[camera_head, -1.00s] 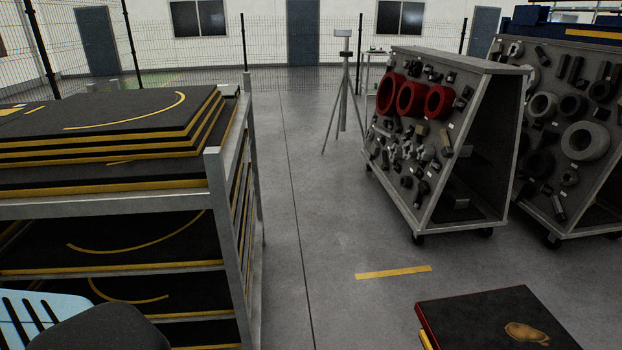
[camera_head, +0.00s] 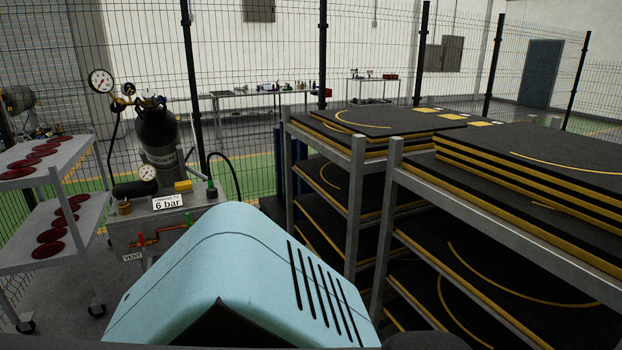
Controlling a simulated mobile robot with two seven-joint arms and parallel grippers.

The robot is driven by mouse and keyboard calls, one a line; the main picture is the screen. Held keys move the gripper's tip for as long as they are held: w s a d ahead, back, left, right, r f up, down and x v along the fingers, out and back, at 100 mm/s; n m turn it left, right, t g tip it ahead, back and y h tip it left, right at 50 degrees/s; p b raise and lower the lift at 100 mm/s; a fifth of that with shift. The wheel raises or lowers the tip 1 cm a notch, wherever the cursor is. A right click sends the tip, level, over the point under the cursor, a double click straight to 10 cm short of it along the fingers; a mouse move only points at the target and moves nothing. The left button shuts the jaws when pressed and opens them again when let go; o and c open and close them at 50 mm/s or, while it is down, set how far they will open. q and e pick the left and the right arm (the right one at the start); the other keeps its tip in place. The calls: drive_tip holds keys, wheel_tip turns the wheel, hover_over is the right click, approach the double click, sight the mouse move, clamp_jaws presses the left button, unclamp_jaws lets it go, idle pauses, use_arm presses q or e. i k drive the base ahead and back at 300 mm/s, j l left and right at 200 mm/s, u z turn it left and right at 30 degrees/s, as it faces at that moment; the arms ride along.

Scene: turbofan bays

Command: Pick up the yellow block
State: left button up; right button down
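A small yellow block (camera_head: 183,186) lies on top of the grey cart (camera_head: 118,229), left of centre. It is near the "6 bar" label, with a small gauge to its left and a green-and-black fitting to its right. Neither of my grippers is in view. A light blue slotted cover of my own body fills the lower middle and hides the near part of the cart.
A dark gas cylinder (camera_head: 157,135) with gauges stands behind the block. A grey shelf trolley (camera_head: 60,172) with dark red discs is at the left. Racks of black, yellow-edged panels (camera_head: 560,150) fill the right. A wire fence runs behind.

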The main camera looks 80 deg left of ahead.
sight(185, 187)
drive_tip(key=u, duration=3.45)
drive_tip(key=i+u, duration=0.5)
drive_tip(key=i, duration=2.5)
drive_tip(key=l, duration=0.1)
